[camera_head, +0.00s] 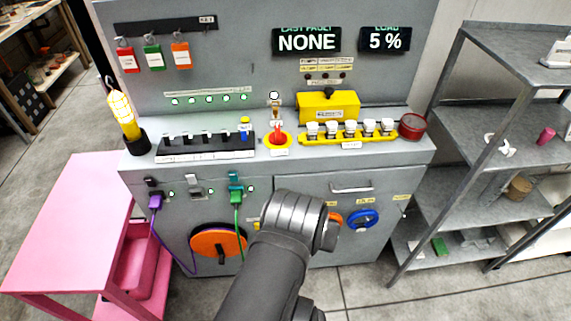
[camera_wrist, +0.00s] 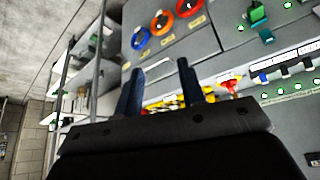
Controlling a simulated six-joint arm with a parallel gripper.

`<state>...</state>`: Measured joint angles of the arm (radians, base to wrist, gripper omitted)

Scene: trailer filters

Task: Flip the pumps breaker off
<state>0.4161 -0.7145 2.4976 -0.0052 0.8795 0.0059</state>
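A black breaker strip (camera_head: 205,146) with several dark switches sits on the left of the grey console's ledge. A blue switch (camera_head: 245,127) stands at its right end. The labels are too small to read, so I cannot tell which switch is pumps. In the wrist view, a row with a blue switch (camera_wrist: 264,77) shows at the right. My gripper (camera_wrist: 160,68) has two blue fingers standing apart with nothing between them. In the head view my arm reaches up in front of the console's lower front, and the fingers are hidden behind it.
A red knob on a yellow base (camera_head: 278,139) is right of the strip. A yellow block with white switches (camera_head: 347,133) is farther right. A yellow lamp (camera_head: 124,115) stands left. A pink table (camera_head: 75,215) is at left, grey shelves (camera_head: 500,135) at right.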

